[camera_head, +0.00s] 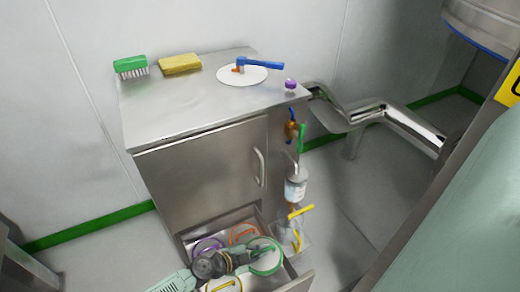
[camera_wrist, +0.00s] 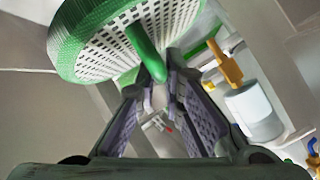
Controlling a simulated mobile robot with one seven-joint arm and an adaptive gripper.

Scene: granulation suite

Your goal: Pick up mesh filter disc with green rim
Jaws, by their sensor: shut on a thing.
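The mesh filter disc with green rim (camera_wrist: 95,45) fills the upper left of the wrist view. Its white perforated face and green handle bar are seen close up. My gripper (camera_wrist: 162,78) is shut on the green handle at its fingertips. In the head view the green-rimmed disc (camera_head: 268,266) is at the right of the open drawer, tilted, with my gripper (camera_head: 247,256) at its left side. I cannot tell whether the disc touches the drawer.
The open drawer (camera_head: 297,284) also holds discs with purple (camera_head: 207,242), orange (camera_head: 240,231) and yellow (camera_head: 222,288) rims. The steel cabinet (camera_head: 205,165) stands behind. A bottle with valves (camera_head: 296,188) is close on the right, and shows in the wrist view (camera_wrist: 252,108).

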